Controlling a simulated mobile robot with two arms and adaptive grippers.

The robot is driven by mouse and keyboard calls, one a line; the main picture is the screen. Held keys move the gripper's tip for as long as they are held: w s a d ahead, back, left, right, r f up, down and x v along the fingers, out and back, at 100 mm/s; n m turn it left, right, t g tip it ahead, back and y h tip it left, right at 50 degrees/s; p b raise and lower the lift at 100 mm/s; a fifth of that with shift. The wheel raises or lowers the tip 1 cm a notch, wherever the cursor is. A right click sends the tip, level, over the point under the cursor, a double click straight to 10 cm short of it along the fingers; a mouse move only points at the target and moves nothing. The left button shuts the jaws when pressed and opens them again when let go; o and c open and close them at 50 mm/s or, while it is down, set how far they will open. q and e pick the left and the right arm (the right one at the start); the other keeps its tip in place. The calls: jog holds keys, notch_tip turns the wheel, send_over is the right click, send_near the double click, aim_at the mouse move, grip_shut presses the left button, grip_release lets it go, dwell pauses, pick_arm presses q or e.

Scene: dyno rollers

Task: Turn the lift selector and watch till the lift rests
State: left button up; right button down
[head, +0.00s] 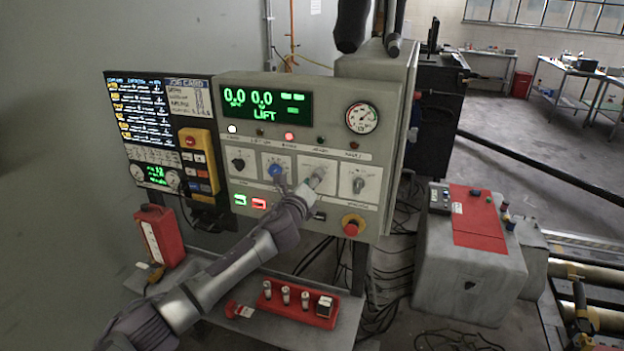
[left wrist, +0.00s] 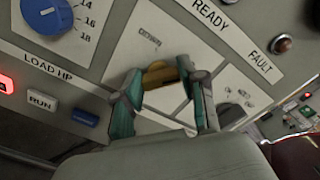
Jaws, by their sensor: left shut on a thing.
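The lift selector (left wrist: 160,74), a yellow-brown knob on a pale plate, sits between the fingers of my left gripper (left wrist: 167,104) in the left wrist view. In the head view my left gripper (head: 312,184) is at the third knob plate of the grey console (head: 228,108), shut on the selector and hiding most of it. The selector's setting cannot be read. The green display (head: 266,104) shows two 0.0 readings and the word LIFT. A red lamp (head: 290,136) and a white lamp (head: 232,129) glow below it. My right gripper is not in view.
A blue knob (head: 276,170) is left of the selector and a dark knob (head: 358,185) right of it. A red stop button (head: 352,228) is below. Yellow-marked rollers (head: 598,318) lie at the right edge. A shelf below holds a red rack (head: 318,320).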

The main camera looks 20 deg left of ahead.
pick_arm(q)
jog(key=shift+f, duration=0.15)
jog(key=o, duration=1.1)
jog(key=shift+o, duration=0.2)
jog(key=s, duration=1.2)
jog(key=shift+a, duration=0.2)
